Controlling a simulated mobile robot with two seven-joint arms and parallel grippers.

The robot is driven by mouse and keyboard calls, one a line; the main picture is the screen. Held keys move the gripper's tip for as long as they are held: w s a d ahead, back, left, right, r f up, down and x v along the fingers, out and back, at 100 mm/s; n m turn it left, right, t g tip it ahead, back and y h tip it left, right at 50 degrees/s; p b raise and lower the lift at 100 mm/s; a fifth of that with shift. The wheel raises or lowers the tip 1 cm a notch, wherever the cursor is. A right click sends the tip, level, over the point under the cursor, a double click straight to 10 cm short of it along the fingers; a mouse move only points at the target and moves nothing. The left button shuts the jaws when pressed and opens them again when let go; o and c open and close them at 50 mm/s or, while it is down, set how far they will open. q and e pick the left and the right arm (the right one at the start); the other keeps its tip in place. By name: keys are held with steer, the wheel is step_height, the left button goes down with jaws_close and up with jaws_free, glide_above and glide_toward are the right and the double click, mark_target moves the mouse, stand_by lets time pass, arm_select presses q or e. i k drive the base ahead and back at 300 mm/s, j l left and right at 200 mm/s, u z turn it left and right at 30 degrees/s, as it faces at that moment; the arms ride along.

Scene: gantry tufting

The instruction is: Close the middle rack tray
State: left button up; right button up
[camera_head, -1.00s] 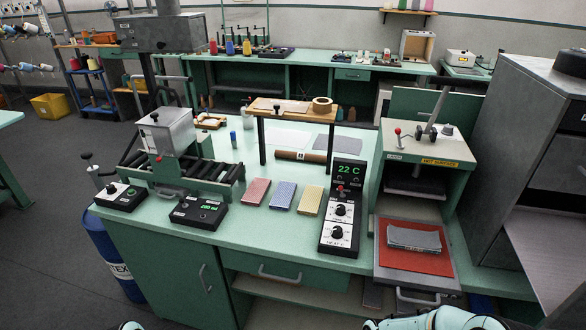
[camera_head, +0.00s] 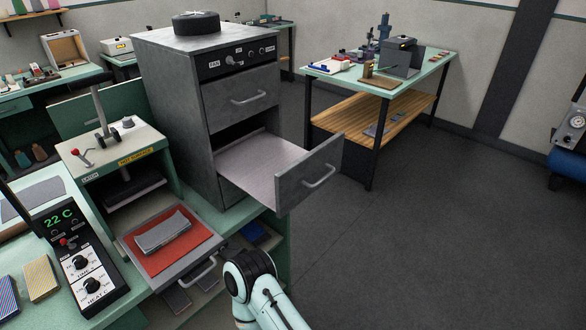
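A dark grey metal cabinet (camera_head: 172,110) stands at the right end of the green bench. Its middle tray (camera_head: 258,165) is pulled far out toward the right, with a pale bare floor and a front panel with a bar handle (camera_head: 320,177). The drawer above it (camera_head: 243,97) is shut. The lower front is mostly hidden behind the open tray. One of my arms shows at the bottom centre, below the tray and apart from it. Its gripper is not visible, and no other gripper is in view.
A press with a pulled-out red pad (camera_head: 188,252) holding grey cloth stands left of the cabinet; its handle juts forward. A control box (camera_head: 75,255) reads 22 C. A side table (camera_head: 440,66) stands behind right. Dark floor (camera_head: 430,240) to the right is clear.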

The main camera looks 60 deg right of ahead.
mark_target(280, 174)
steer(key=z, duration=2.35)
